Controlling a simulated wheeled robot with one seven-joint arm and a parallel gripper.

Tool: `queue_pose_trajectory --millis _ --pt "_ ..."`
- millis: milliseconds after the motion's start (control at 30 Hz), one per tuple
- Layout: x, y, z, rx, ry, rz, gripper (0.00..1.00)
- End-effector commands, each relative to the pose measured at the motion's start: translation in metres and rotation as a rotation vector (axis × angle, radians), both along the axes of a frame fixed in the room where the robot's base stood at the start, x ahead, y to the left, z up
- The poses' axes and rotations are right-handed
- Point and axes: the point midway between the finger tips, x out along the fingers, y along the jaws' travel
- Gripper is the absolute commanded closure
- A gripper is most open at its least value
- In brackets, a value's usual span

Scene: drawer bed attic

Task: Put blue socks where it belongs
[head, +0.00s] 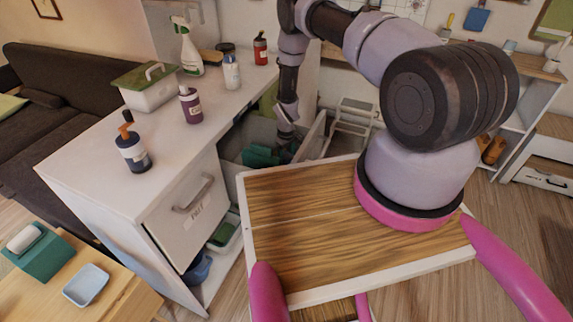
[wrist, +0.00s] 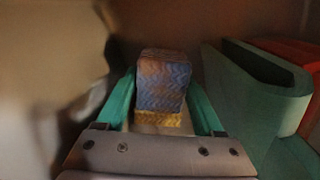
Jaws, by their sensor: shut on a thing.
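My gripper (wrist: 161,88) has its two green fingers closed on the blue socks (wrist: 162,80), a folded blue knitted bundle with a yellow band at the near end. In the head view my gripper (head: 287,146) reaches down into an open drawer (head: 313,137) behind the white counter. The socks cannot be made out in the head view. In the wrist view a green rounded holder (wrist: 265,90) stands close to the right of the fingers, with an orange-red thing (wrist: 292,54) behind it. A green thing (head: 260,157) also shows in the drawer in the head view.
The white counter (head: 110,165) carries several bottles and a lidded box (head: 149,88). Its labelled front (head: 187,212) has a handle. A blue bowl (head: 197,268) sits low beneath. A wooden table (head: 110,292) holds a soap dish (head: 86,285).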

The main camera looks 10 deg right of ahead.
Motion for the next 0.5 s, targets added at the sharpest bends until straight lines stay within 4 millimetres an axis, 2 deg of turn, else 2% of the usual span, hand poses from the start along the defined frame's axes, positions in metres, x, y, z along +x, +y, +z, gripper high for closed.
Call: queue_pose_trajectory --millis 233,500 --pt "-0.002 0.0 -0.033 -0.001 0.003 0.0 0.95" --pt "-0.001 0.0 -0.035 -0.001 0.001 0.0 0.95"
